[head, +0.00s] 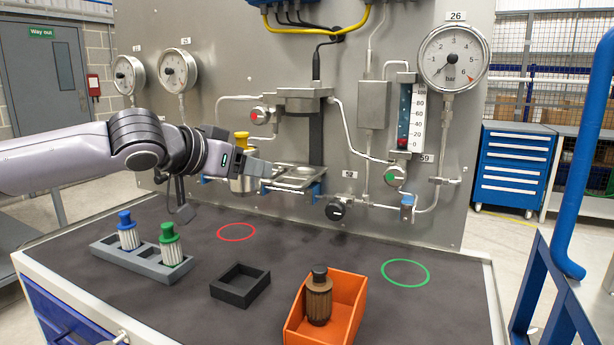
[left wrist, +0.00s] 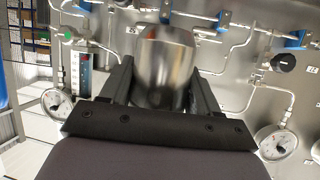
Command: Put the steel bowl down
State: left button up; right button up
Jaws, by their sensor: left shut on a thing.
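The steel bowl (head: 241,186) is held in my left gripper (head: 248,168), above the bench and left of the steel tray. The fingers hide part of it in the head view. In the left wrist view the shiny bowl (left wrist: 165,65) sits between the two dark fingers. A yellow-capped cartridge (head: 242,139) shows above the gripper, apparently standing in the bowl; its lower part is hidden. My right gripper is not in view.
A steel tray (head: 298,171) sits on blue brackets at the panel. On the bench are a red ring (head: 236,239), a green ring (head: 405,284), a grey rack (head: 116,258) with blue- and green-capped cartridges, a black square holder (head: 240,293), and an orange bin (head: 346,322) holding a brown cartridge.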

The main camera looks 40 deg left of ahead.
pick_arm(q)
jog(key=shift+w+r, duration=0.2)
jog(key=shift+w, duration=0.35)
jog(key=shift+w+a+p, duration=0.45)
jog(key=shift+w+p, duration=0.65)
jog(key=shift+w, duration=1.55)
jog(key=shift+w+a+p, duration=0.4)
jog(key=shift+w+p, duration=0.75)
jog(key=shift+w, duration=1.55)
jog(key=shift+w+a+p, duration=0.45)
jog(key=shift+w+p, duration=0.65)
jog(key=shift+w, duration=1.9)
jog(key=shift+a+f, duration=0.1)
jog(key=shift+f, duration=0.3)
jog(key=shift+f, duration=0.2)
jog(key=o, duration=1.2)
